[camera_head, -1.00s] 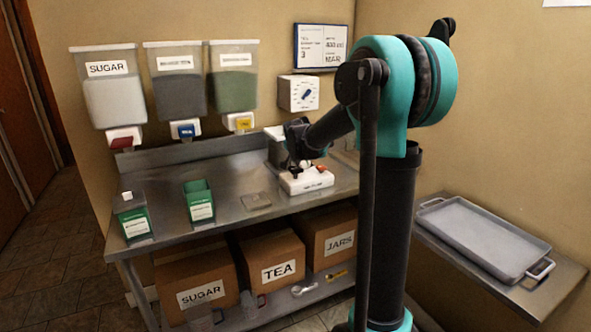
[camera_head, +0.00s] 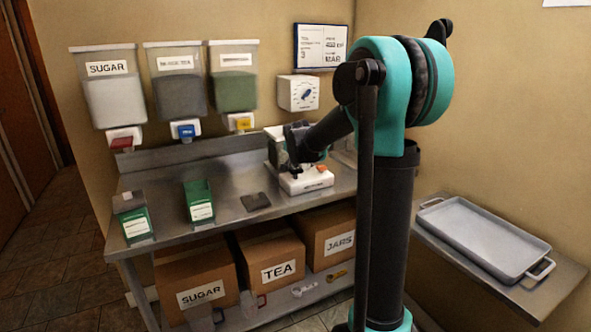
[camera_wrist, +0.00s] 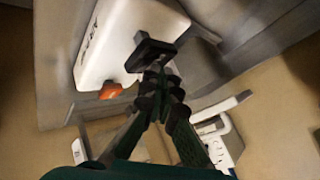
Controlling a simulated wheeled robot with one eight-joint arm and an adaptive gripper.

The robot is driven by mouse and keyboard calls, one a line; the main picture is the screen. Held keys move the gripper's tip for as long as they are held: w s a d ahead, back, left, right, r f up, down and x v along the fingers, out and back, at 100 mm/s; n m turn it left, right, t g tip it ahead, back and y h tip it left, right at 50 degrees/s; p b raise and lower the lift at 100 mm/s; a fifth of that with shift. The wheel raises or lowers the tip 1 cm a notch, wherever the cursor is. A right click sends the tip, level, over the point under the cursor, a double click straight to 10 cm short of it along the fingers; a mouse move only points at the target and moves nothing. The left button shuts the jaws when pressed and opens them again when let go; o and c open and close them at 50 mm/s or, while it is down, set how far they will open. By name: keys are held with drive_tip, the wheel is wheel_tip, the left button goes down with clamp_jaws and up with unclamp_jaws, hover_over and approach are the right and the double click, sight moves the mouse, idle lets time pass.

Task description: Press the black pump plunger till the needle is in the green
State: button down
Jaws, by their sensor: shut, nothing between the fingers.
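The white pump unit (camera_head: 305,182) stands on the steel bench, with an orange knob (camera_head: 322,168) on its right end. In the wrist view the white unit (camera_wrist: 125,35) is large at upper left, with its orange knob (camera_wrist: 110,91) at the lower edge. A black flat-topped piece (camera_wrist: 151,48), which looks like the plunger, lies just beyond my fingertips. My gripper (camera_wrist: 158,82) is shut and empty, close above the unit; I cannot tell if it touches the plunger. In the head view my gripper (camera_head: 293,167) hides part of the unit. No needle or green zone is readable.
Green containers (camera_head: 199,201) and a dark flat plate (camera_head: 255,201) stand left on the bench. Dispensers (camera_head: 107,100) and a white dial box (camera_head: 298,93) hang behind. Boxes (camera_head: 277,262) sit below. A metal tray (camera_head: 480,240) lies on the right bench.

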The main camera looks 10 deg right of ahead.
drive_tip(key=shift+f, duration=1.3)
idle(1.1)
drive_tip(key=shift+r, duration=2)
drive_tip(key=shift+r, duration=2.5)
drive_tip(key=shift+r, duration=0.1)
wheel_tip(320, 180, up, 4)
drive_tip(key=shift+f, duration=0.2)
drive_tip(key=shift+f, duration=0.15)
